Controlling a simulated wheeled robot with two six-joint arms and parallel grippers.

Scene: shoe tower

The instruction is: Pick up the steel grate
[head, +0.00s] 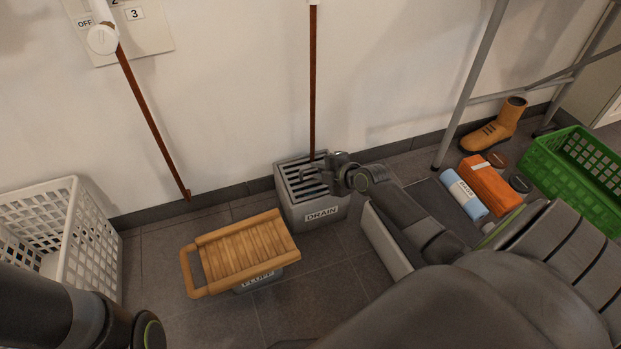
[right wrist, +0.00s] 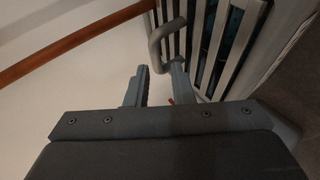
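The steel grate (head: 299,184) lies on top of the grey box labelled DRAIN (head: 321,213), against the wall. The right wrist view shows its pale bars (right wrist: 207,45) and a bent grey loop handle (right wrist: 155,50). My right gripper (head: 330,172) is over the right side of the grate. In the right wrist view its two fingers (right wrist: 158,78) are apart, with the lower end of the handle near the gap between them. I see no firm grip on it. My left arm enters at the lower left of the head view; its gripper is out of sight.
A wooden slatted board with a handle (head: 246,250) rests on a low box left of the drain box. A white basket (head: 85,235) stands at far left. Brown rods (head: 313,80) slant along the wall. At right are a boot (head: 494,128), rolled towels (head: 490,186) and a green crate (head: 575,165).

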